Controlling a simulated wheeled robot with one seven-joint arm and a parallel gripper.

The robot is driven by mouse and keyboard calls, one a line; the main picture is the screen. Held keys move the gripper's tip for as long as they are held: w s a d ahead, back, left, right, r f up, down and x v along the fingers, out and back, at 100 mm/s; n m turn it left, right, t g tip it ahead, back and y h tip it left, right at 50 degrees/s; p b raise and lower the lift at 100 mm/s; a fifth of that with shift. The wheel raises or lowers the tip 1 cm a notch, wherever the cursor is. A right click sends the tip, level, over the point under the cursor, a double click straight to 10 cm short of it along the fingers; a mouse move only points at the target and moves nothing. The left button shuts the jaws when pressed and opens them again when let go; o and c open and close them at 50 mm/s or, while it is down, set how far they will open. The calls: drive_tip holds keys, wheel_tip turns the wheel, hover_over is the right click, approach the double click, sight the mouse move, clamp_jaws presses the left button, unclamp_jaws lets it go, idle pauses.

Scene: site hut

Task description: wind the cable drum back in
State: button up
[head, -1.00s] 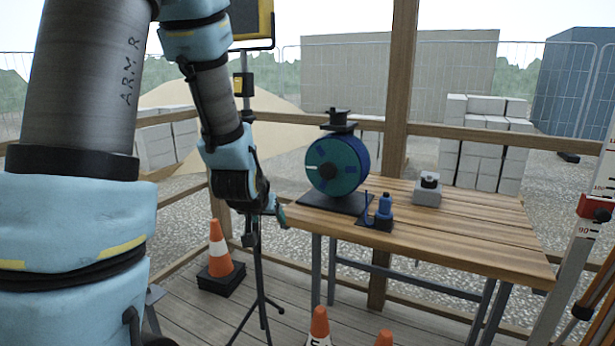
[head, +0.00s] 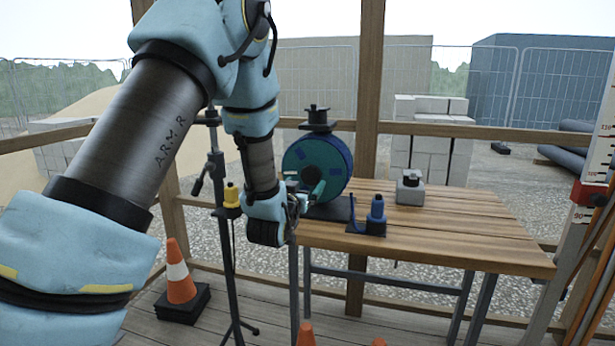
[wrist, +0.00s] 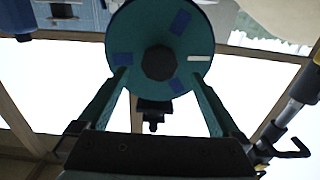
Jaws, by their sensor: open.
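The cable drum (head: 335,160) stands on a black base on the near left part of the wooden table (head: 450,230). Its round teal face has blue patches, a white mark and a dark hub (wrist: 159,62). A black fitting (head: 318,118) sits on top; it also shows below the drum in the wrist view (wrist: 154,112). My gripper (head: 311,190) is open in front of the lower drum face. In the wrist view my gripper (wrist: 162,76) has its teal fingers spread either side of the hub, with nothing between them. I cannot tell whether the fingertips touch the face.
A blue bottle-shaped item (head: 376,212) on a black plate stands right of the drum. A grey block with a black knob (head: 410,187) stands further back. The table's right half is clear. A tripod stand (head: 219,185) and a traffic cone (head: 180,272) stand left of the table.

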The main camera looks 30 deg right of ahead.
sight(310, 177)
drive_tip(key=shift+p+x, duration=0.45)
drive_tip(key=shift+x, duration=2.25)
drive_tip(key=shift+c, duration=0.4)
clamp_jaws()
